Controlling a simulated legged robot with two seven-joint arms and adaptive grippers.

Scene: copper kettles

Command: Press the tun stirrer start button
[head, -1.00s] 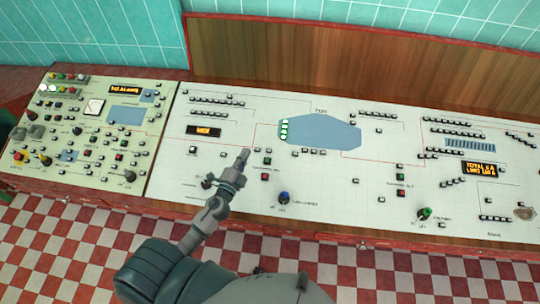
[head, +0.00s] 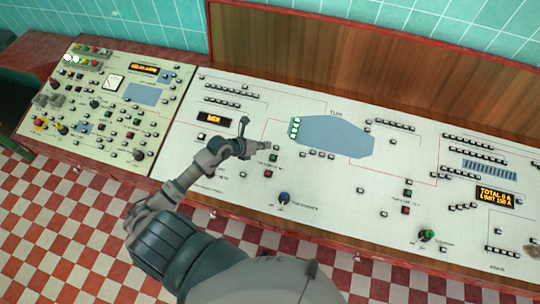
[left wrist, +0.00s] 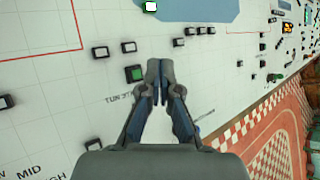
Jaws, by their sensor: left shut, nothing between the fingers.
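The green start button (head: 273,157) sits on the white console, just below and right of my left gripper's tip in the head view. A red button (head: 268,173) is just below it. In the left wrist view the green button (left wrist: 134,74) shows left of the fingertips, beside a partly covered label reading "TUN ST". My left gripper (head: 266,146) is shut and empty, its tips over the panel close to the green button. In the left wrist view, the gripper (left wrist: 161,68) has its fingers together. I cannot tell whether it touches the panel. My right gripper is not in view.
The console (head: 345,190) holds several small buttons, a blue-tipped knob (head: 283,198) and a green knob (head: 427,235). A second panel (head: 70,115) stands at left. A wooden backboard (head: 370,75) rises behind. The space above the console is free.

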